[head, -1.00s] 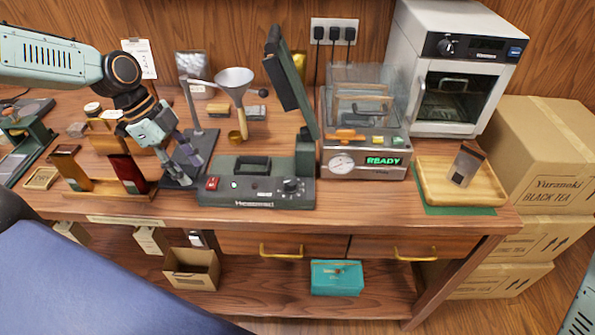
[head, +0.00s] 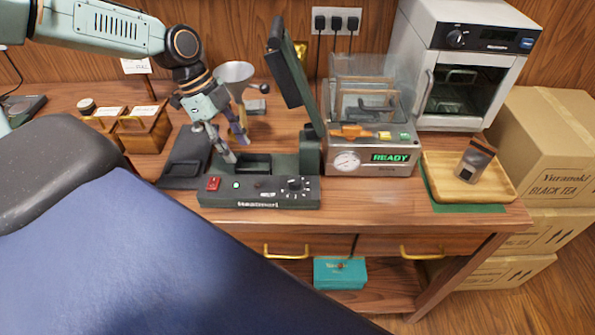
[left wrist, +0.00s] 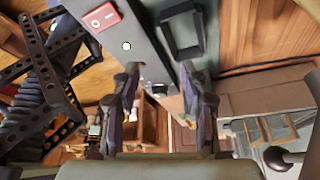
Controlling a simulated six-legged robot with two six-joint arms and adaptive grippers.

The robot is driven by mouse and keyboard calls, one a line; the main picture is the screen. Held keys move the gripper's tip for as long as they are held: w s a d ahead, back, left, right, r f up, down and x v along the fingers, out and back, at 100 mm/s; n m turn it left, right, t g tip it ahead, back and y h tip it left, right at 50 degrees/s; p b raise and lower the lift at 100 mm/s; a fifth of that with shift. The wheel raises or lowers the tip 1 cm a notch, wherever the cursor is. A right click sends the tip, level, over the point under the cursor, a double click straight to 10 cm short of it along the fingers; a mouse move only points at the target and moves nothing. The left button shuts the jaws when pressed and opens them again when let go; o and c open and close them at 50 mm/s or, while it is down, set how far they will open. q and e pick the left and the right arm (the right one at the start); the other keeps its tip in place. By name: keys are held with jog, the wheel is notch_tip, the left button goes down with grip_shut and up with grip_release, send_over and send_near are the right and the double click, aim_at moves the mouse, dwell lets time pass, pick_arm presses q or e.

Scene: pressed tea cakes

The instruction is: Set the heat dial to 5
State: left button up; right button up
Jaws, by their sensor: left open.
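The dark green heat sealer (head: 258,196) stands on the table with its lid arm (head: 284,65) raised. Its front panel has a red rocker switch (head: 213,184), a small white light and a black heat dial (head: 294,184) on the right; its setting is too small to read. My left gripper (head: 237,149) is open and empty, with its fingers pointing down above the sealer's left rear part, left of the dial and apart from it. In the left wrist view, the open fingers (left wrist: 160,78) show below the sealer's panel with the red switch (left wrist: 102,17). My right gripper is not in view.
A sealing machine (head: 370,160) reading READY stands right of the sealer. A wooden tray (head: 440,165) holding a pouch is farther right, before a white oven (head: 420,45). A funnel (head: 234,72) stands behind my left gripper. Space before the dial is clear.

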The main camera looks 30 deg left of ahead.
aim_at(295, 180)
pick_arm(q)
jog(key=shift+d, duration=0.15)
jog(key=d, duration=0.2)
jog(key=d+b, duration=0.1)
jog(key=d, duration=0.3)
jog(key=shift+w+b, duration=0.4)
jog(key=shift+w+d, duration=0.25)
jog(key=shift+d, duration=0.5)
jog(key=d, duration=0.1)
jog(key=d+b, duration=0.1)
jog(key=d, duration=0.2)
jog(key=shift+w+d, duration=0.15)
jog(key=shift+w, duration=0.1)
jog(key=x, duration=0.1)
jog(key=b+x, duration=0.1)
jog(key=x, duration=0.2)
jog(key=shift+w+a+b, duration=0.1)
jog(key=shift+a+b, duration=0.2)
jog(key=shift+f, duration=0.45)
jog(key=shift+d, duration=0.15)
jog(key=shift+d+r, duration=0.1)
jog(key=shift+d, duration=0.05)
jog(key=shift+c, duration=0.6)
